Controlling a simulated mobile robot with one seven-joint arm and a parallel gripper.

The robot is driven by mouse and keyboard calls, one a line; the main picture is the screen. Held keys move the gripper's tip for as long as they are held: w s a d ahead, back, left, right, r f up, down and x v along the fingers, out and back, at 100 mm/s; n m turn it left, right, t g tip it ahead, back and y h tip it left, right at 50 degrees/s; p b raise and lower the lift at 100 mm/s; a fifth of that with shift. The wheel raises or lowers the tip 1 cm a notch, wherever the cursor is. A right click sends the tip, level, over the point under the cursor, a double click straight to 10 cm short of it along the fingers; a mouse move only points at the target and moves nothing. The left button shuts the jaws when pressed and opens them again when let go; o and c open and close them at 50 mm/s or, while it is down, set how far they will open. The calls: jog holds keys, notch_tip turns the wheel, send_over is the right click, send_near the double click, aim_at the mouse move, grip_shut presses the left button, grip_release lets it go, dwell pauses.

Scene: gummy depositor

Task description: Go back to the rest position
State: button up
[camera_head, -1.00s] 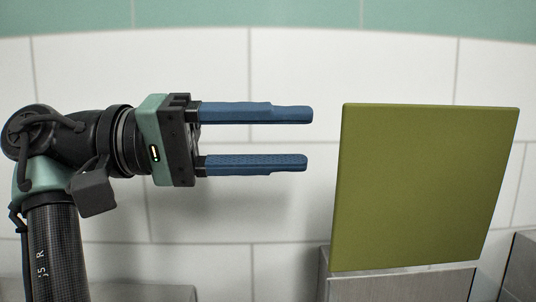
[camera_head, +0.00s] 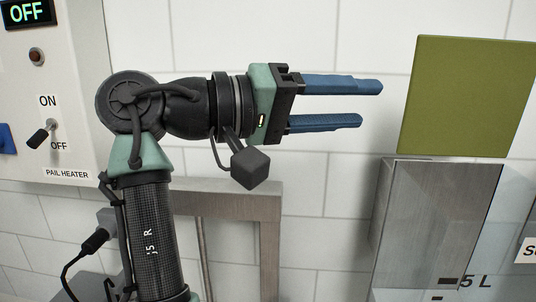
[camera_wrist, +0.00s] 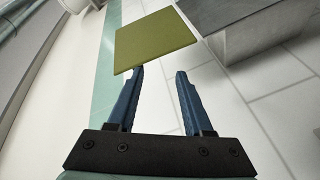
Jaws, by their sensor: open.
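My gripper (camera_head: 350,104) is open and empty, with its two blue fingers spread apart and pointing right in the head view. It also shows in the wrist view (camera_wrist: 158,80), with nothing between the fingers. A gap of white tiled wall separates the fingertips from an olive-green square panel (camera_head: 468,97) on the right in the head view. The panel appears ahead of the fingertips in the wrist view (camera_wrist: 152,38). My arm is bent, with its forearm rising from below.
A metal container (camera_head: 430,215) marked 5 L stands below the panel at the right. A control box (camera_head: 50,100) labelled PAIL HEATER, with a switch and an OFF display, is at the left. A metal frame (camera_head: 230,205) stands behind my arm. White tiled wall (camera_head: 330,190) fills the middle.

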jog(key=w+a+f+n+t+y+b, duration=0.3)
jog(key=t+y, duration=0.5)
jog(key=t, duration=0.6)
jog(key=s+a+r+t+y+b, duration=0.1)
jog(key=s+a+r+t+y, duration=0.1)
jog(key=s, duration=0.6)
jog(key=s+a+r+t+y+b, duration=0.1)
jog(key=s+a+r+t+y, duration=0.2)
jog(key=s+t+y, duration=0.3)
jog(key=shift+s+a+r+y, duration=0.4)
jog(key=shift+s+a, duration=0.3)
jog(key=shift+s, duration=0.15)
jog(key=shift+d, duration=0.1)
